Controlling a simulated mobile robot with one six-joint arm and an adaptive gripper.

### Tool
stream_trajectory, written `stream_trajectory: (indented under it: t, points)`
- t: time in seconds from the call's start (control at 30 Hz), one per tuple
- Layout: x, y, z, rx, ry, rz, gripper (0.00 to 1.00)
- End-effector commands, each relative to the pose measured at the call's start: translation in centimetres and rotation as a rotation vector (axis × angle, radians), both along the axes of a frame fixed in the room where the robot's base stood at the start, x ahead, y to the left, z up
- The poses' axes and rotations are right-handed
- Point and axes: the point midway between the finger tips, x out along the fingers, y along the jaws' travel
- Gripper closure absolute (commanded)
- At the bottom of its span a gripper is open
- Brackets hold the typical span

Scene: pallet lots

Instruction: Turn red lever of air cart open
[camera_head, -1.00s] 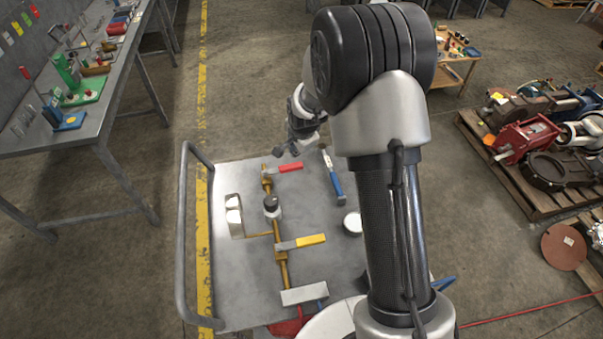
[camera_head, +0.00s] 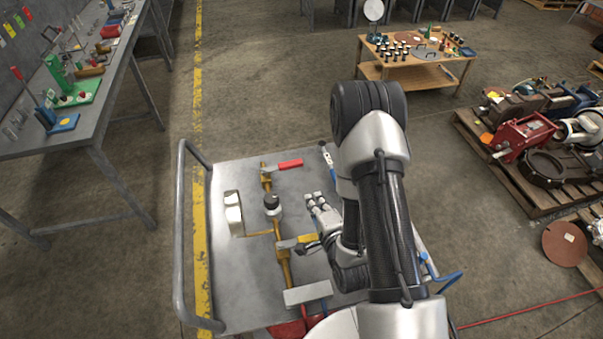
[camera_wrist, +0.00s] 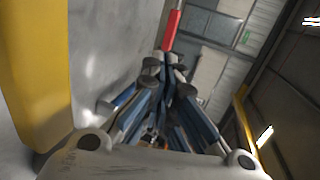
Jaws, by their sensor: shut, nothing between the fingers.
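The red lever (camera_head: 286,165) sits at the far end of the brass pipe (camera_head: 285,268) on the cart's panel. Its handle points right, crosswise to the pipe. My gripper (camera_head: 315,200) is shut and empty, low over the panel, right of the pipe and nearer than the red lever. Its fingers point toward the far end, apart from the lever. The wrist view shows the closed fingers (camera_wrist: 163,70) with the red handle (camera_wrist: 172,27) beyond their tips. The yellow lever (camera_head: 290,242) is partly hidden beside my gripper; its handle looms close at left in the wrist view (camera_wrist: 35,70).
A dark-topped knob or gauge (camera_head: 272,204) stands on the pipe between the levers. A metal rail (camera_head: 181,235) edges the cart's left side. A blue-handled tool (camera_head: 331,170) lies right of the red lever. Panel space between red lever and gripper looks clear.

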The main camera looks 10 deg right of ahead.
Motion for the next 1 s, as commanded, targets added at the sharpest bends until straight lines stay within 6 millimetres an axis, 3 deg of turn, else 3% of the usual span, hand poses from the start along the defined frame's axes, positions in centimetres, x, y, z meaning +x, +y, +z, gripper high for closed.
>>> stream_trajectory:
  t: [0.17, 0.6, 0.7, 1.0]
  points:
    - [1.3, 0.1, -0.2, 0.002, -0.011, 0.001, 1.0]
    - [9.8, 0.6, -3.0, 0.002, -0.01, 0.0, 1.0]
    - [11.4, 0.7, -2.9, 0.002, -0.011, 0.001, 1.0]
    - [13.4, 0.8, -2.8, 0.002, -0.007, -0.001, 1.0]
